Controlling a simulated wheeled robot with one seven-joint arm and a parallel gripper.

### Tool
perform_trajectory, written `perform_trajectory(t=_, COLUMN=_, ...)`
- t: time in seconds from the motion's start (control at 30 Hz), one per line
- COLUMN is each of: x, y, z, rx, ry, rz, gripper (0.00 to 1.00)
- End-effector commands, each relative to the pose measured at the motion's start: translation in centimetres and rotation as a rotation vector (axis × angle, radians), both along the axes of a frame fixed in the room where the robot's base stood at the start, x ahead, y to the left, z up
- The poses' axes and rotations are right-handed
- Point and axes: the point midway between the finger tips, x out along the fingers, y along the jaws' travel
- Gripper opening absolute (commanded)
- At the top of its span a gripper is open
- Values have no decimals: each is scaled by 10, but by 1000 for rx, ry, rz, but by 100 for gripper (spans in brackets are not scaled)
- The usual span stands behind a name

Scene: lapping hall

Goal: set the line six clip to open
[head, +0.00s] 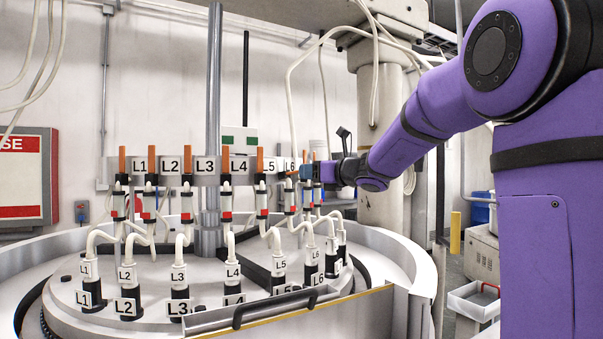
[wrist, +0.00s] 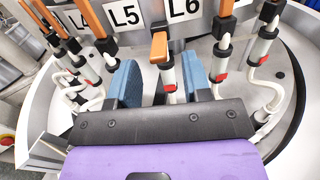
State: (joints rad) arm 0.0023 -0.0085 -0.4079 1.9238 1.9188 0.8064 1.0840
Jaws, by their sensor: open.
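The line six clip is an orange lever (wrist: 159,47) on a white and black fitting with a red band, between the L5 and L6 labels in the wrist view. It sticks out from the fitting, unlike the neighbouring upright levers. In the head view it shows as a small orange piece (head: 293,173) below the L6 label (head: 290,164). My gripper (wrist: 160,66) is open, its blue fingers on either side of the clip with a gap on both sides.
Upright orange levers stand close by, line five's (wrist: 96,18) on the left and another (wrist: 226,9) on the right. White hoses run down to labelled fittings on the round plate (head: 140,318). A grey rim (head: 400,265) surrounds it.

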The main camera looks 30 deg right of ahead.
Motion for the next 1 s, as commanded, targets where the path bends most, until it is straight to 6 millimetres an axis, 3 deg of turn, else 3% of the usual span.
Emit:
perform_trajectory(t=0.1, x=17, y=7, z=0, rx=0, ry=0, rz=2, gripper=45)
perform_trajectory(t=0.3, x=34, y=12, z=0, rx=-1, ry=0, rz=0, gripper=45)
perform_trajectory(t=0.67, x=38, y=14, z=0, rx=-1, ry=0, rz=1, gripper=45)
perform_trajectory(t=0.87, x=37, y=13, z=0, rx=-1, ry=0, rz=1, gripper=0)
perform_trajectory(t=1.0, x=37, y=14, z=0, rx=-1, ry=0, rz=1, gripper=0)
